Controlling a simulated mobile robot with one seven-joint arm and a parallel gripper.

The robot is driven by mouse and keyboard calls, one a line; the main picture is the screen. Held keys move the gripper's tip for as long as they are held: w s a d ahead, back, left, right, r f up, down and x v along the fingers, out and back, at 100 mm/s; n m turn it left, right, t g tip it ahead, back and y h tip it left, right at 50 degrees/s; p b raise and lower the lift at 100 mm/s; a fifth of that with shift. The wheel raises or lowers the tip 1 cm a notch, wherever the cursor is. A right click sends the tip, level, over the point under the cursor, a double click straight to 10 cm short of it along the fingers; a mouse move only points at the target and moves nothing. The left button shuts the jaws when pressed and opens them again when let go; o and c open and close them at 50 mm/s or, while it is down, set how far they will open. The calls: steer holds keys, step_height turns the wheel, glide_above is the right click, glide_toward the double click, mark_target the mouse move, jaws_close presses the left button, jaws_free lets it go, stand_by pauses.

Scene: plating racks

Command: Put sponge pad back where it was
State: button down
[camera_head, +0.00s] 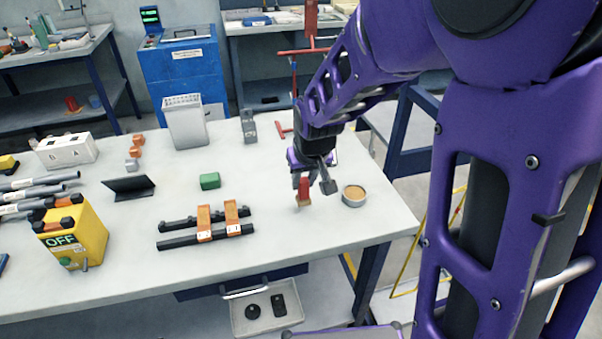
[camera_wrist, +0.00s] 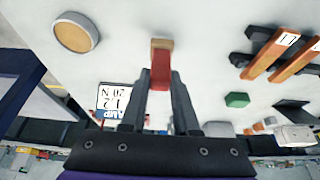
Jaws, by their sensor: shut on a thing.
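My gripper (camera_head: 304,178) is over the right part of the white table, pointing down. It is shut on a red piece with a tan lower end (camera_head: 304,192). In the wrist view the fingers (camera_wrist: 161,78) hold the red part (camera_wrist: 160,72) and the tan end (camera_wrist: 161,44) sticks out past them. I cannot tell whether the tan end touches the table. A round dish with a tan filling (camera_head: 354,195) stands just right of the held piece, also seen in the wrist view (camera_wrist: 76,35). I cannot tell for sure which thing is the sponge pad.
A green block (camera_head: 210,181) lies to the left. Black bars with two orange clamps (camera_head: 205,223) lie in front of it. A yellow OFF box (camera_head: 74,235), a black stand (camera_head: 130,187) and a grey bin (camera_head: 185,122) are further off. The table (camera_head: 330,235) is bare around the held piece.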

steer(key=shift+f, duration=1.3)
steer(key=shift+f+b, duration=0.2)
steer(key=shift+b, duration=0.1)
steer(key=c, duration=0.7)
jaws_free()
steer(key=shift+o, duration=0.2)
steer(key=shift+r, duration=0.15)
steer(key=shift+r+p, duration=0.2)
steer(key=shift+p, duration=0.15)
steer(key=a+p+v, duration=0.1)
steer(key=p+v, duration=0.3)
steer(key=v, duration=0.7)
steer(key=shift+s+d+r, duration=0.25)
steer(key=shift+d+r, duration=0.1)
steer(key=shift+d, duration=0.15)
steer(key=shift+w, duration=0.1)
